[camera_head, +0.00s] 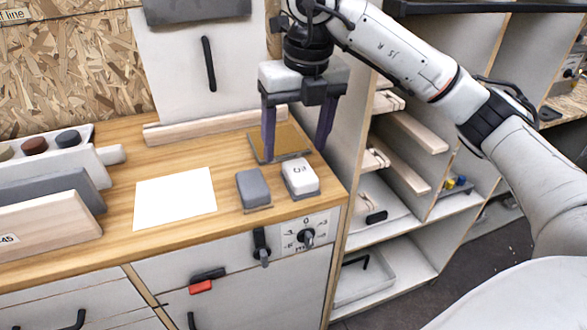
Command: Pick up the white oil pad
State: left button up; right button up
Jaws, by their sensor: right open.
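The white oil pad (300,177) is a small white block with dark marking on top. It lies near the front right corner of the wooden worktop (120,205), just right of a grey pad (253,188). My right gripper (296,150) comes in from the upper right and points down, with its two purple fingers wide apart. It is empty. Its fingertips appear behind and above the white pad, over a brown square plate (279,143). My left gripper is not in the picture.
A white sheet (175,198) lies left of the pads. Boards and a rack with round knobs (68,139) stand at the left. A wooden rail (215,125) runs along the back. Open shelves (400,150) are at the right. Knobs (306,236) stick out of the front panel.

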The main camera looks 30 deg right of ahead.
aim_at(300, 170)
jog(key=shift+w+d+r+h, duration=0.15)
jog(key=shift+w+d+h, duration=0.15)
jog(key=shift+d, duration=0.45)
jog(key=f, duration=0.2)
jog(key=shift+w+d+f+m+b, duration=0.2)
jog(key=shift+w+f+m+b, duration=0.1)
jog(key=shift+w+f+b, duration=0.1)
jog(key=shift+w+d+f+p, duration=0.1)
jog(key=shift+f+p, duration=0.1)
jog(key=shift+f, duration=1.5)
jog(key=shift+w+d+f+p, duration=0.1)
jog(key=shift+f+p, duration=0.1)
jog(key=shift+f, duration=1.5)
jog(key=shift+f, duration=0.15)
jog(key=c, duration=1.1)
notch_tip(300, 170, up, 10)
jog(key=shift+r, duration=0.2)
jog(key=shift+c, duration=0.2)
